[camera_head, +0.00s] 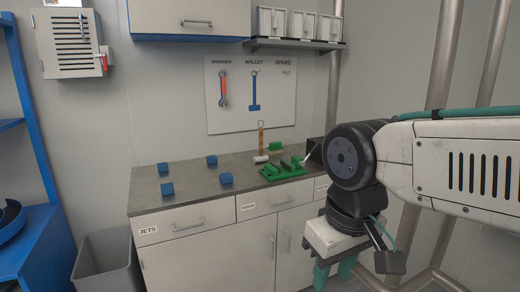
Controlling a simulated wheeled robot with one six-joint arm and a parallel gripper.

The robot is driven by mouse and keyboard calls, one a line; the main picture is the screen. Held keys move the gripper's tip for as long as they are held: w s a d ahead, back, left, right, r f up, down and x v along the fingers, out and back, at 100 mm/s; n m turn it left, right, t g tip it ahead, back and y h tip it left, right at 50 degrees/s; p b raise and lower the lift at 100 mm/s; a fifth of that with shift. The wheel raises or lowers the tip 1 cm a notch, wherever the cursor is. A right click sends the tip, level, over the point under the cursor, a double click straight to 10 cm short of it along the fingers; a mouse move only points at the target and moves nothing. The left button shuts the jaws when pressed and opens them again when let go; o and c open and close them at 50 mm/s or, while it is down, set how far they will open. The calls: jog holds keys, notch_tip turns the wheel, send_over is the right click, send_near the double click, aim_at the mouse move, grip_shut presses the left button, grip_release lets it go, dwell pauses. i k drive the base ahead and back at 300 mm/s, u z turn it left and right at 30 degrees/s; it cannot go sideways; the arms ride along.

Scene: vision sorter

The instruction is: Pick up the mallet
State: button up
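The mallet (262,143) stands upright on the grey counter (215,197), with its pale head down, its brown handle up and a loop at the top. It is near the back wall, left of a green holder (283,170). My gripper (333,279) hangs at the bottom of the view, in front and to the right of the counter, well apart from the mallet. Its green fingers point down with a gap between them, and nothing shows between them. The fingertips are close to the lower picture edge.
Several blue blocks (226,179) lie on the counter's left part. A tool board (250,95) on the wall holds a red spanner (224,90) beside a blue mallet outline (254,92). A grey bin (105,262) stands left of the cabinet. Pipes rise at the right.

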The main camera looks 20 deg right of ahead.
aim_at(262, 158)
jog(key=z, duration=0.4)
jog(key=i, duration=1.6)
jog(key=u, duration=0.5)
jog(key=i, duration=0.4)
jog(key=u, duration=0.35)
